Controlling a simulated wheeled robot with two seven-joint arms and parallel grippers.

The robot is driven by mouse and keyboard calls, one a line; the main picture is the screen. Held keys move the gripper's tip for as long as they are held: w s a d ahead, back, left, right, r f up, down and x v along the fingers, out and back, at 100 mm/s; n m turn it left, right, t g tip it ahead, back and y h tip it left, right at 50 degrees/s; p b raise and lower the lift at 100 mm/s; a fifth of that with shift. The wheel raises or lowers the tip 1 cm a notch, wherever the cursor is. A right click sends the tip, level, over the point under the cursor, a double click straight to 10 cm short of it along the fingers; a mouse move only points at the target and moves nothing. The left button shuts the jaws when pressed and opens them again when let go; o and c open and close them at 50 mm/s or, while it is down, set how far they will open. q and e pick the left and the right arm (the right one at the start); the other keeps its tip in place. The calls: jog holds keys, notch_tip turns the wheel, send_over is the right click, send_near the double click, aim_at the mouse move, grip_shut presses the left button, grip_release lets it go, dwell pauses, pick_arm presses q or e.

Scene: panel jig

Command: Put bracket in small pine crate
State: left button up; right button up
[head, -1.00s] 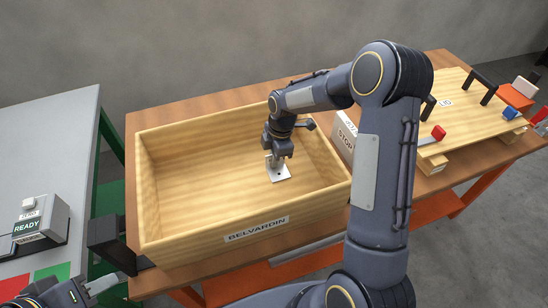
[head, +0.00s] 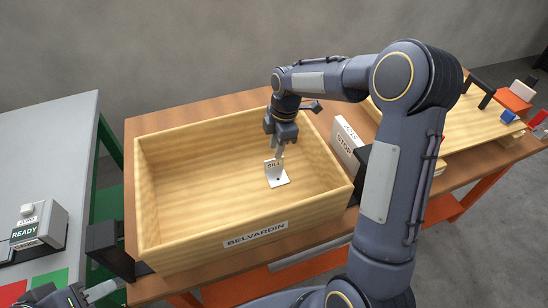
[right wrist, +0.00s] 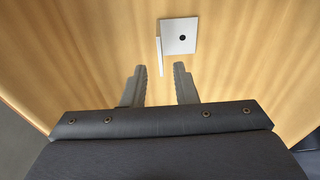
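The bracket (head: 277,180) is a small white L-shaped piece with a dark hole and a small label on its upright plate. It rests on the floor of the pine crate (head: 190,252), marked BELVARDIN. My right gripper (head: 281,150) is inside the crate, just above the bracket. In the right wrist view my right gripper (right wrist: 159,69) has its fingers apart with nothing between them, and the bracket (right wrist: 179,37) lies beyond the fingertips. My left gripper (head: 98,292) shows partly at the bottom left, away from the crate; its opening is unclear.
A STOP block (head: 346,142) stands right of the crate on the brown table (head: 165,124). A light wooden panel jig (head: 455,120) is at the right. A grey bench (head: 60,125) with a READY box (head: 38,235) is at the left.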

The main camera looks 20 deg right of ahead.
jog(key=s+d+r+m+t, duration=0.1)
jog(key=s+r+m, duration=0.5)
jog(key=r, duration=0.4)
jog(key=s+a+m+t+y, duration=0.1)
jog(key=s+a+m+t, duration=0.1)
jog(key=s+m, duration=0.4)
jog(key=s+a+m+t+y, duration=0.1)
jog(key=s+m, duration=0.6)
jog(key=s, duration=0.8)
jog(key=shift+a+t, duration=0.7)
